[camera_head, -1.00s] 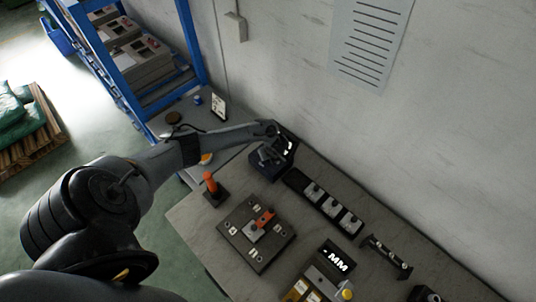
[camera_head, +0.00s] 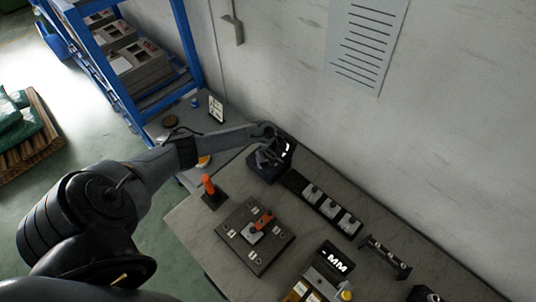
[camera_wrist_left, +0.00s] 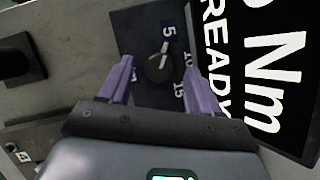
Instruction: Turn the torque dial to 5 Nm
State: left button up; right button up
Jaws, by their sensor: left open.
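The torque dial (camera_wrist_left: 159,66) is a dark round knob on a dark panel in the left wrist view, with the marks 5, 10 and 15 around it. Its pale pointer is directed at or close to the 5. A black display (camera_wrist_left: 245,70) beside it shows READY and large "Nm" text; the digits are partly cut off. My left gripper (camera_wrist_left: 158,82) is open, with one purple finger on each side of the dial; I cannot tell whether either touches it. In the head view my left gripper (camera_head: 266,158) is over the dark dial unit (camera_head: 262,174), largely covering the dial.
An orange-handled tool (camera_head: 208,186) stands left of a dark fixture plate (camera_head: 238,252). A black rack with several light blocks (camera_head: 312,192) lies right of the dial unit. A second display (camera_head: 335,262) stands near the front. The wall rises close behind.

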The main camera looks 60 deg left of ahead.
pick_arm(q)
jog(key=p+v, duration=0.2)
jog(key=v, duration=0.8)
jog(key=shift+p, duration=0.4)
jog(key=shift+d, duration=0.15)
